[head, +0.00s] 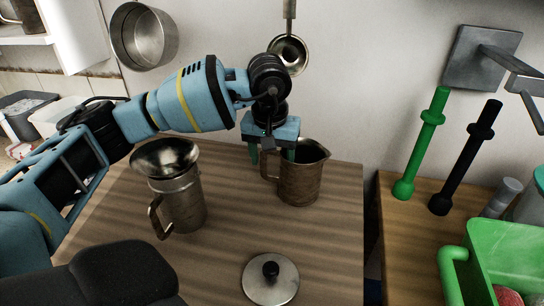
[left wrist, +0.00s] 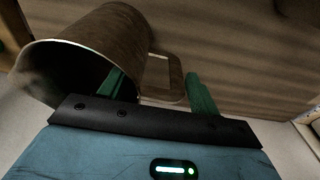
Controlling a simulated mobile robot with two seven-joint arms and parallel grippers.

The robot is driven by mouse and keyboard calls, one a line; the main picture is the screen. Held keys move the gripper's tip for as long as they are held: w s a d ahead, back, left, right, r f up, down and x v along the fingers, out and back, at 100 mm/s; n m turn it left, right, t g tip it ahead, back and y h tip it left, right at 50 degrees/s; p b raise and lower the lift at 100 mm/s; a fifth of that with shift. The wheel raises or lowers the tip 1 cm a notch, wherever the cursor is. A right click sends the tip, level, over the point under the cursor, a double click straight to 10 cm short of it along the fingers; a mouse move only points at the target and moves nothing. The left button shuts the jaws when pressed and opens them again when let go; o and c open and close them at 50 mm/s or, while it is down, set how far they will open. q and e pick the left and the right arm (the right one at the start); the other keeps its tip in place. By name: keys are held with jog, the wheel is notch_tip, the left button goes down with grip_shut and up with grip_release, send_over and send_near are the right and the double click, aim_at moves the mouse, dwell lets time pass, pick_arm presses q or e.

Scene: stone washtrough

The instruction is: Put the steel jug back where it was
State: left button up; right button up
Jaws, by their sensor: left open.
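A brownish metal jug (head: 301,180), which looks like the steel jug, stands upright on the wooden worktop (head: 230,265) near its back right. Its handle faces left. My left gripper (head: 272,156) points down at the handle with its green fingers apart, one on each side of it. In the left wrist view the jug (left wrist: 115,30) shows its open mouth, and its handle (left wrist: 176,75) lies between the fingers. I cannot tell whether a finger touches it. My right gripper is not in view.
A similar metal vessel (head: 183,203) with a wide funnel-like top (head: 165,157) stands to the left. A round lid (head: 270,280) lies at the front. A ladle (head: 288,52) and a pan (head: 144,37) hang behind. A green bin (head: 490,250) stands right, beyond a gap.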

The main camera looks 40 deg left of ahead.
pick_arm(q)
jog(key=shift+r, duration=0.15)
notch_tip(320, 180, up, 12)
jog(key=s+p, duration=0.1)
jog(key=shift+s+d, duration=0.2)
jog(key=shift+d, duration=0.15)
dwell(0.4)
